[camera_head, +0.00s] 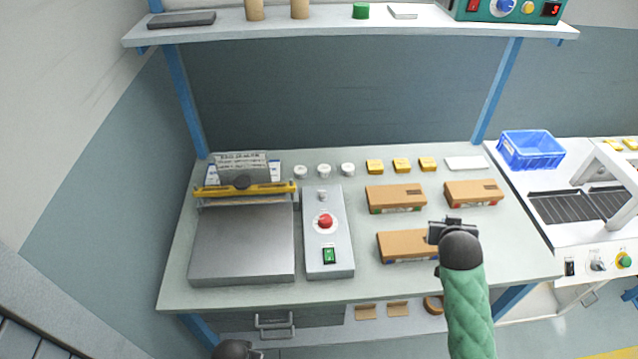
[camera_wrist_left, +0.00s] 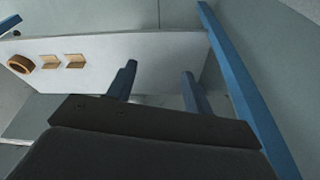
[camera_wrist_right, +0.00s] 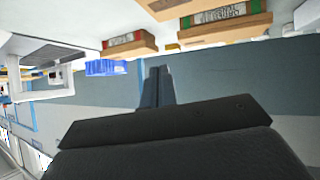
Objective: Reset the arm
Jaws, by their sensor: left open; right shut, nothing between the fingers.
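My right gripper (camera_head: 452,226) is shut and empty. In the head view it shows over the right part of the front cardboard box (camera_head: 400,246); its height above the box is hard to tell. In the right wrist view its two fingers (camera_wrist_right: 158,86) are together. My left gripper (camera_head: 250,354) shows only in part at the bottom edge of the head view, in front of the bench. In the left wrist view its fingers (camera_wrist_left: 158,88) stand apart with nothing between them, with the lower shelf (camera_wrist_left: 150,58) beyond.
On the bench (camera_head: 365,277) are a metal press with a yellow bar (camera_head: 245,190), a control box with a red button (camera_head: 325,221), and two more cardboard boxes (camera_head: 396,197) (camera_head: 472,193). A blue crate (camera_head: 531,150) is at right. An upper shelf (camera_head: 330,28) spans the back.

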